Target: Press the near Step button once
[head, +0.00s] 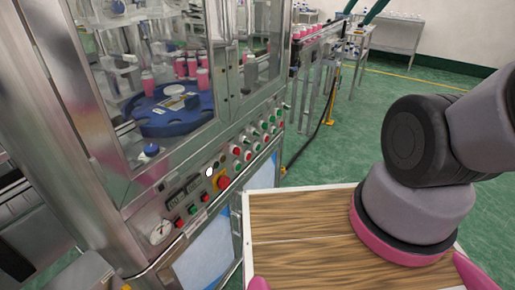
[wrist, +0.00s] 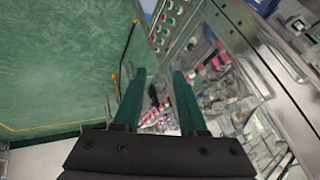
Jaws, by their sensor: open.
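The machine's sloped control panel (head: 205,190) runs along the front of the cabinet in the head view. It bears several red, green and white buttons, a white round button (head: 209,172), a red mushroom button (head: 223,182) on yellow and a dial (head: 160,231). Labels are too small to read, so I cannot tell which button is the near Step button. My gripper (wrist: 159,75) is open and empty in the wrist view, its two green fingers apart. Part of the button row (wrist: 170,20) shows beyond the fingertips, at the top. The fingers appear clear of the panel.
Behind the cabinet's glass is a blue turntable (head: 175,115) with pink cans. A wood-topped surface (head: 300,225) lies in front, below my arm. Green floor (head: 345,130) is open to the right of the machine. A conveyor (head: 318,45) with cans stands farther back.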

